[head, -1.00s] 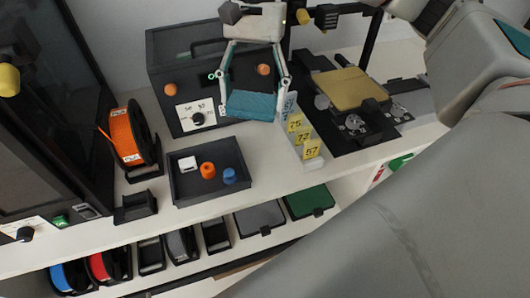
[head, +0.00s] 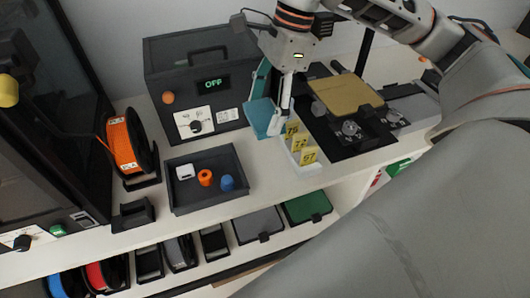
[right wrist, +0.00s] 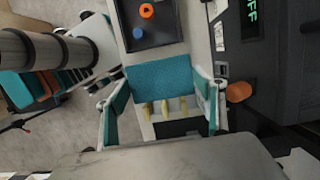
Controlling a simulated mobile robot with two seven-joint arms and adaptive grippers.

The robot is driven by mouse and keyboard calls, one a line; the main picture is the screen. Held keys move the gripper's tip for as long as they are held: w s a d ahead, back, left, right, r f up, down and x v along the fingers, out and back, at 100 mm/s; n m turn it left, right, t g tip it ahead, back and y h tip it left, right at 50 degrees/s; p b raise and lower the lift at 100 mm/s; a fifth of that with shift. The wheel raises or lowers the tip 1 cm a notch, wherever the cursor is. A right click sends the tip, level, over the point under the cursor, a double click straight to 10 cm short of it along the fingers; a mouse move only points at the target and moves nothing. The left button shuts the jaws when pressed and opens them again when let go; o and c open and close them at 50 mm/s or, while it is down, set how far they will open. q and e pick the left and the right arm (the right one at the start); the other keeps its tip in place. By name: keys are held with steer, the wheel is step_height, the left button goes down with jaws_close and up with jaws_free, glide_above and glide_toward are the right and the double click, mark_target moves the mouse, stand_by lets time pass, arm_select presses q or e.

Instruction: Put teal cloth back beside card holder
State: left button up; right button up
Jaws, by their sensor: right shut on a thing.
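My right gripper (head: 272,104) is shut on the teal cloth (head: 262,120), a flat folded piece. The cloth hangs close to the left of the card holder (head: 305,169), in front of the dark box; I cannot tell whether its lower edge touches the counter. The card holder is white with numbered yellow cards standing in a row. In the right wrist view the cloth (right wrist: 160,78) spans between both fingers, and the yellow cards (right wrist: 166,108) show just below it. My left gripper is out of view.
The dark box (head: 165,58) with an OFF display stands behind the cloth. A dark tray (head: 208,202) with small parts lies front left, with clear counter between it and the holder. A black device with a gold plate (head: 346,92) stands right. An orange spool (head: 124,143) is far left.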

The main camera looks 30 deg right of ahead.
mark_target(262, 163)
step_height(262, 163, down, 14)
steer(key=shift+r, duration=0.2)
stand_by(0.4)
steer(key=shift+f+b, duration=0.15)
steer(key=shift+b, duration=0.2)
steer(key=o, duration=1.1)
steer(key=shift+o, duration=0.2)
steer(key=v, duration=1.2)
steer(key=shift+r+p, duration=0.25)
steer(key=shift+p, duration=0.1)
steer(key=shift+s+a, duration=0.1)
